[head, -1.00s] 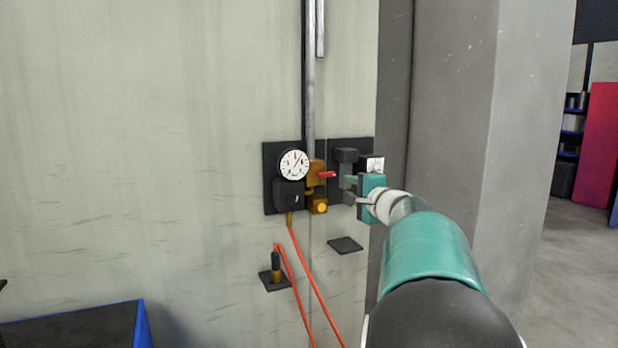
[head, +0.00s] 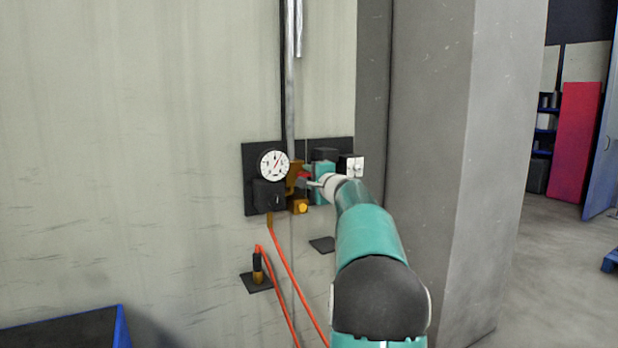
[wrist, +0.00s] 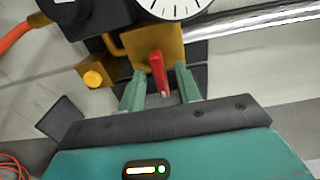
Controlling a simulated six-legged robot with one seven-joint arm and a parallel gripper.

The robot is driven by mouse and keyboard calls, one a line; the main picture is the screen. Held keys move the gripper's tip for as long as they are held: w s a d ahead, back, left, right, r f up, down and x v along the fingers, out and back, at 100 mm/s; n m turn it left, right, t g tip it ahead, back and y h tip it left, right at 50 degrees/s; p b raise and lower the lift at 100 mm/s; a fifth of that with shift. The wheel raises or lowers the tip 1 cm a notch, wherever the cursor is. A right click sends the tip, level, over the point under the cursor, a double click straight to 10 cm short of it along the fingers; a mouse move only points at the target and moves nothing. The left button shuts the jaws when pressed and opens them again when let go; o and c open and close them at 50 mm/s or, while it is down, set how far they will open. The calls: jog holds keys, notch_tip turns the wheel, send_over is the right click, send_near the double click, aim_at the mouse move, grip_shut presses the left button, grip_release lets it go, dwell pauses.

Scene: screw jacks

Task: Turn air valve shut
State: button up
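The air valve is a brass body (head: 294,174) on the wall pipe, with a red lever handle (wrist: 157,73). In the wrist view the handle points down the picture, between the two green fingers of my gripper (wrist: 160,86). The fingers are apart, with a visible gap on each side of the handle. In the head view my gripper (head: 309,178) is at the valve and hides most of the handle. A brass fitting with a yellow knob (head: 300,207) sits below the valve body; the knob also shows in the wrist view (wrist: 93,79).
A round pressure gauge (head: 273,164) and black regulator (head: 269,195) sit left of the valve. Orange hoses (head: 284,262) hang below. A white switch box (head: 352,166) is just right. A grey column (head: 420,150) stands close on the right.

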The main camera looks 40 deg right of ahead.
jog(key=shift+w, duration=0.1)
grip_shut()
jog(key=shift+m, duration=0.3)
jog(key=m, duration=0.3)
jog(key=shift+m, duration=0.3)
jog(key=m, duration=0.4)
jog(key=shift+m, duration=0.3)
jog(key=m, duration=0.9)
